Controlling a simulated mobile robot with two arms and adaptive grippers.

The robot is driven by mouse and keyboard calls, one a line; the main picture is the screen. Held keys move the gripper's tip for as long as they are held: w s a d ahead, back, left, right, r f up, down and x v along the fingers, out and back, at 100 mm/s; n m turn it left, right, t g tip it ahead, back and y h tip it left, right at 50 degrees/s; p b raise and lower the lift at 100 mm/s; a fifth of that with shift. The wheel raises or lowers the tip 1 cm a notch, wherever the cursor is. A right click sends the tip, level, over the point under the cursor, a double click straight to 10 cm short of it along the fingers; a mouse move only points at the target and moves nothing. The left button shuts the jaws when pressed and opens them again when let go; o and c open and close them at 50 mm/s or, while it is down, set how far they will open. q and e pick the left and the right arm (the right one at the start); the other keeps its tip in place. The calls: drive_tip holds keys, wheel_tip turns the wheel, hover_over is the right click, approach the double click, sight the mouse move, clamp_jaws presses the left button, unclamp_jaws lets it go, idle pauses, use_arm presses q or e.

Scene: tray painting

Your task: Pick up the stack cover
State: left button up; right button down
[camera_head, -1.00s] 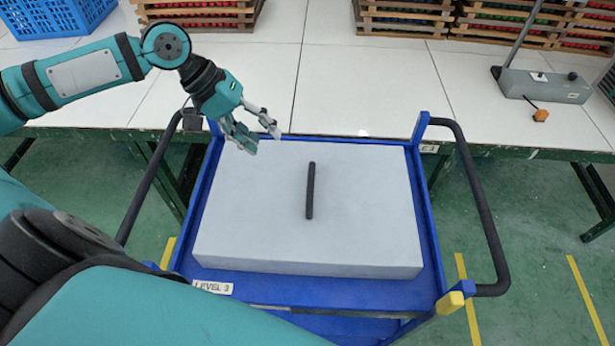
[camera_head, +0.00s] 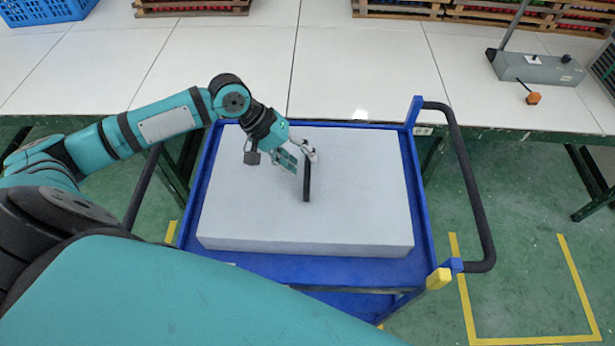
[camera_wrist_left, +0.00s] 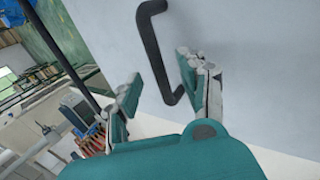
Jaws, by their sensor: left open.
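The stack cover (camera_head: 250,205) is a large light grey slab lying on a blue cart. Its black bar handle (camera_head: 307,182) stands up in the middle of the top. My left gripper (camera_head: 303,162) is open over the cover, at the far end of the handle. In the left wrist view the black handle (camera_wrist_left: 153,50) passes between the spread fingers of the left gripper (camera_wrist_left: 160,90), and I cannot tell whether they touch it. The cover also fills much of that view (camera_wrist_left: 260,70). My right gripper is not in view.
The blue cart (camera_head: 421,200) has black side handles, the right one (camera_head: 470,180) clear in view. A white table (camera_head: 350,80) stands behind it, with wooden crates (camera_head: 480,12), a blue crate (camera_head: 40,10) and a grey box (camera_head: 540,68). Green floor lies open at right.

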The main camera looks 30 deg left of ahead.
sight(307, 164)
use_arm(q)
drive_tip(key=x, duration=0.3)
drive_tip(key=shift+w+d+f, duration=0.1)
drive_tip(key=shift+w+f, duration=0.05)
clamp_jaws()
idle(0.5)
